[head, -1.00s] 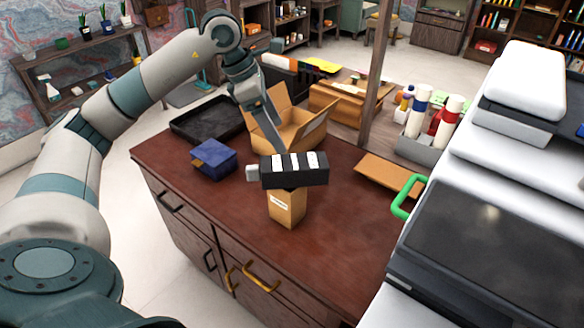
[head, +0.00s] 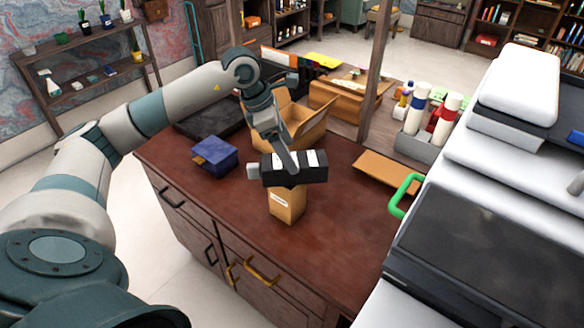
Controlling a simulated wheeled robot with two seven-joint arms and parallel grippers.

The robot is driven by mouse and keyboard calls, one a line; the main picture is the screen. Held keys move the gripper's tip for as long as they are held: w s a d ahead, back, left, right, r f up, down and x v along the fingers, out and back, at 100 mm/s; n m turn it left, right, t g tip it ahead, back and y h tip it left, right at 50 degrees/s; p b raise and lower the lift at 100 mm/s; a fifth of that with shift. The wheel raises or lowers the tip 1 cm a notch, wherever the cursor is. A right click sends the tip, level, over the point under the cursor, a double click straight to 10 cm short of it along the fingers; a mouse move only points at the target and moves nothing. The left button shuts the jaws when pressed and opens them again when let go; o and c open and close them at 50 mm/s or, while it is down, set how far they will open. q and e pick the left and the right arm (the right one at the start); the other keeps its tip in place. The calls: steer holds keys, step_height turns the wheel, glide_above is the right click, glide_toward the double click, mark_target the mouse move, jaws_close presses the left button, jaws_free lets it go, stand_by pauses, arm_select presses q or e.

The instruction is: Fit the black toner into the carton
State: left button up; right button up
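The black toner (head: 312,174), a dark block with white labels and a grey end piece at its left, lies across the top of a small upright brown box (head: 287,205) on the desk. The open cardboard carton (head: 308,137) stands behind it with its flaps raised. My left gripper (head: 291,165) reaches down from behind to the toner, with a finger overlapping its top and front face. From this angle I cannot tell whether the fingers grip the toner or are apart. My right gripper is not in view.
A blue box (head: 214,157) sits left of the toner on the red-brown desk (head: 240,215). A black tray (head: 210,118) lies behind it. A flat cardboard piece (head: 388,173) lies at right, beside a green handle (head: 405,194) and a large printer (head: 480,255). The desk's front is clear.

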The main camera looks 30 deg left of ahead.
arm_select(q)
steer(key=shift+d+f+p, duration=0.25)
steer(key=shift+f+p, duration=0.3)
steer(key=p+x, duration=0.1)
steer(key=x, duration=0.2)
steer(key=shift+f+p, duration=0.3)
steer(key=shift+f, duration=0.1)
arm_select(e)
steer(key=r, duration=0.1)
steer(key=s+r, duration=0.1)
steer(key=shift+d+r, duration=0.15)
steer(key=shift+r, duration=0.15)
arm_select(q)
steer(key=shift+w, duration=0.1)
steer(key=c, duration=1.5)
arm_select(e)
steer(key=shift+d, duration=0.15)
arm_select(q)
steer(key=shift+r, duration=0.15)
